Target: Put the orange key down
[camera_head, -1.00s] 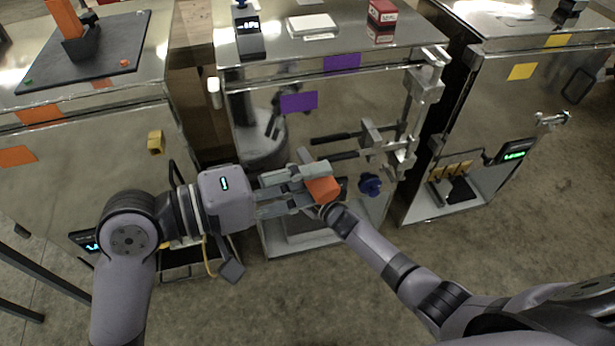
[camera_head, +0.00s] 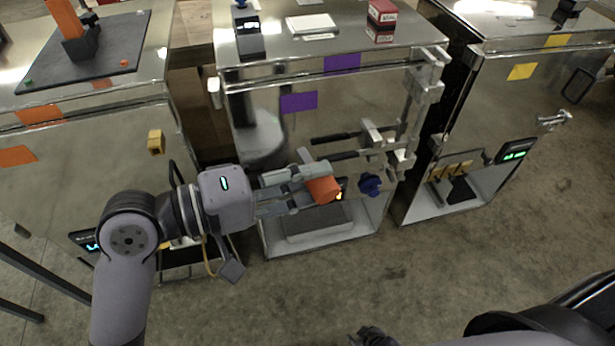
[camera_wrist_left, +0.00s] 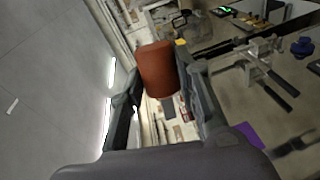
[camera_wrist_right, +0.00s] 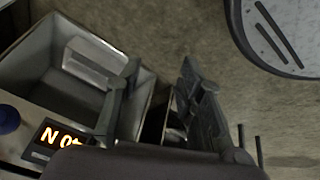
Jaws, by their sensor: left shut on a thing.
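The orange key (camera_head: 322,189) shows as an orange block with a grey part. My left gripper (camera_head: 302,190) is shut on it and holds it in front of the middle trailer (camera_head: 350,95), which has purple stickers. In the left wrist view the key (camera_wrist_left: 158,70) appears as a rounded orange block between the fingers (camera_wrist_left: 160,88), with its narrow grey end below. My right gripper (camera_head: 370,337) is only partly in the head view, at the bottom edge. In the right wrist view its fingers (camera_wrist_right: 162,85) are apart with nothing between them.
The left trailer (camera_head: 100,130) bears a black mat (camera_head: 105,65) with an orange piece in a dark holder. A red box (camera_head: 381,20) and a white pad (camera_head: 312,25) lie on the middle trailer. A blue knob (camera_head: 370,184) is close right of the key. Floor in front is clear.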

